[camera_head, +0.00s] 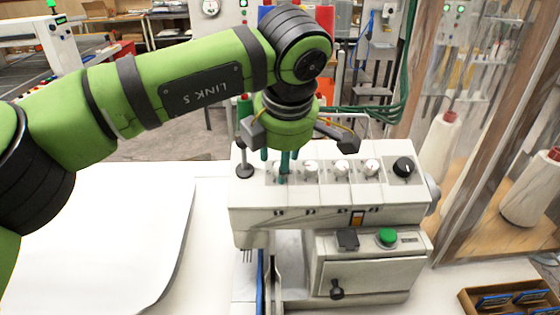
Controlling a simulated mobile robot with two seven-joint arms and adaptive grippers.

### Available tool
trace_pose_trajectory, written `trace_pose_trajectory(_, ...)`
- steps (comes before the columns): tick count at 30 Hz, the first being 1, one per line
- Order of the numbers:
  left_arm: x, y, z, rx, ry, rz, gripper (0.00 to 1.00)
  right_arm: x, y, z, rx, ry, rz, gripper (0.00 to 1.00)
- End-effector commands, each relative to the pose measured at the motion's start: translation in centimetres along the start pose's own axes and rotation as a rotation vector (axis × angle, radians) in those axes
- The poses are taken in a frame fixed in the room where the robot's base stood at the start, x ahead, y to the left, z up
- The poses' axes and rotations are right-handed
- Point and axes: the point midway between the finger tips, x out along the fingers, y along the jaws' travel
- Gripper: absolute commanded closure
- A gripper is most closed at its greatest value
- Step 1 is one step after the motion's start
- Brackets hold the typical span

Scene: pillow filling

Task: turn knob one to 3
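A white machine (330,215) stands on the table, with a row of knobs along its sloped top. Several knobs are white, such as these at the middle (310,168), (341,168) and (371,168). A black knob (403,167) sits at the right end. The leftmost white knob (276,168) is partly hidden behind my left gripper's teal fingers. My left gripper (276,160) points down at that knob. I cannot tell whether the fingers touch it, or whether they are closed on it. The knob's dial marks are too small to read. My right gripper is not in view.
A black-topped post (244,165) stands at the machine's left end, close to my gripper. A green button (387,236) is on the lower front. A wooden tray (510,298) lies at lower right. A white sheet-like surface (95,230) covers the left.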

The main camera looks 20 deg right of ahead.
Motion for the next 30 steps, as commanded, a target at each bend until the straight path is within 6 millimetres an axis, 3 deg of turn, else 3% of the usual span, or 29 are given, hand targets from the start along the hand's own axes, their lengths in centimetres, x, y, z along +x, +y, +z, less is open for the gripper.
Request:
trace_pose_trajectory(9,-6.9,0.1,0.0,-0.001,0.001,0.004,0.54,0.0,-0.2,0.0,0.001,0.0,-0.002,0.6)
trace_pose_trajectory(15,-9.6,0.0,-0.1,-0.001,0.002,0.001,0.54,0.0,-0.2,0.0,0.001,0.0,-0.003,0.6)
trace_pose_trajectory(30,-10.3,0.0,-0.1,0.0,0.002,0.0,0.54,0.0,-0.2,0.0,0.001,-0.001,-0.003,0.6)
